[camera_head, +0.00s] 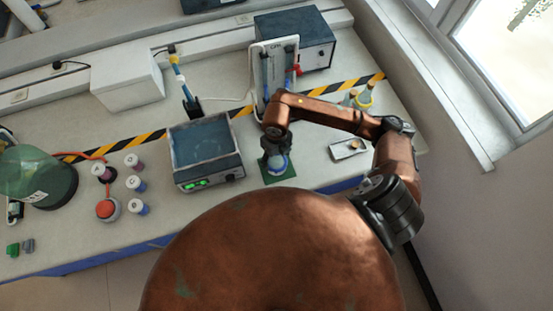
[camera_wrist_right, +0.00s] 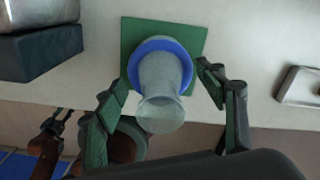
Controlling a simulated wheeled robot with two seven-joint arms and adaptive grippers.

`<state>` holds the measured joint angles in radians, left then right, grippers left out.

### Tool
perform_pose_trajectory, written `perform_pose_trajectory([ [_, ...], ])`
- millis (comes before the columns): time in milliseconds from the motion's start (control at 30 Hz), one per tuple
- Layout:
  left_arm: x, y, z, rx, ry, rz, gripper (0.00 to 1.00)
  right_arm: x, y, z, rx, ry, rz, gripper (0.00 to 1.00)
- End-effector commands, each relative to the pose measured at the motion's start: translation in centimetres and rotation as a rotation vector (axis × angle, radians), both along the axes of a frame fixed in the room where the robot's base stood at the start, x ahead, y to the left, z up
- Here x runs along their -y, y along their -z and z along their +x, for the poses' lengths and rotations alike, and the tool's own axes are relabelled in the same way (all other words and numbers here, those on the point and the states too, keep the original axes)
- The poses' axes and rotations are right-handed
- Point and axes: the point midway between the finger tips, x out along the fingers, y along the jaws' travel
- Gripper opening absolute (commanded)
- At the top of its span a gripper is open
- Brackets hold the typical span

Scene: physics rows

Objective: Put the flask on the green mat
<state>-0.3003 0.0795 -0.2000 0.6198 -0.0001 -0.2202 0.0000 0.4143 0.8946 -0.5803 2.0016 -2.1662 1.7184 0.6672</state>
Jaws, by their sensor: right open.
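The flask (camera_head: 277,164) is pale and translucent with a blue ring around it. It stands upright on the green mat (camera_head: 283,177), on the bench right of the hot bath. In the right wrist view the flask (camera_wrist_right: 160,102) is over the middle of the mat (camera_wrist_right: 133,35), which shows around its base. My right gripper (camera_wrist_right: 163,78) is open, with one finger on each side of the flask; a gap shows beside the right finger, and contact at the left is unclear. In the head view the right gripper (camera_head: 275,143) is just above the flask and partly hides it.
A blue-topped bath (camera_head: 203,145) stands close left of the mat. A small tray (camera_head: 349,149) lies to the right. Behind are a stand (camera_head: 265,75) and a dark box (camera_head: 295,40). Several capped bottles (camera_head: 136,183) and a large green vessel (camera_head: 40,178) are farther left.

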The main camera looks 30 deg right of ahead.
Motion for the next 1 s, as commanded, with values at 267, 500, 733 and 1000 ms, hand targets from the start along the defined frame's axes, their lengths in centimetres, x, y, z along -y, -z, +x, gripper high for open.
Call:
perform_pose_trajectory([
  [267, 0.0, 0.3, 0.0, -0.001, 0.0, 0.0, 0.4, 0.1, -5.9, 0.1, 0.004, -0.002, -0.002, 0.65],
  [500, 0.0, 0.5, 0.0, -0.001, 0.0, 0.0, 0.4, 0.0, -9.6, 0.1, 0.002, -0.001, -0.001, 0.65],
  [733, 0.0, 0.5, 0.0, -0.001, 0.0, 0.0, 0.4, 0.0, -10.6, 0.0, -0.001, 0.0, 0.0, 0.65],
  [1000, 0.0, 0.5, 0.0, 0.0, 0.0, 0.0, 0.4, 0.0, -10.6, 0.0, -0.001, 0.0, 0.0, 0.65],
])
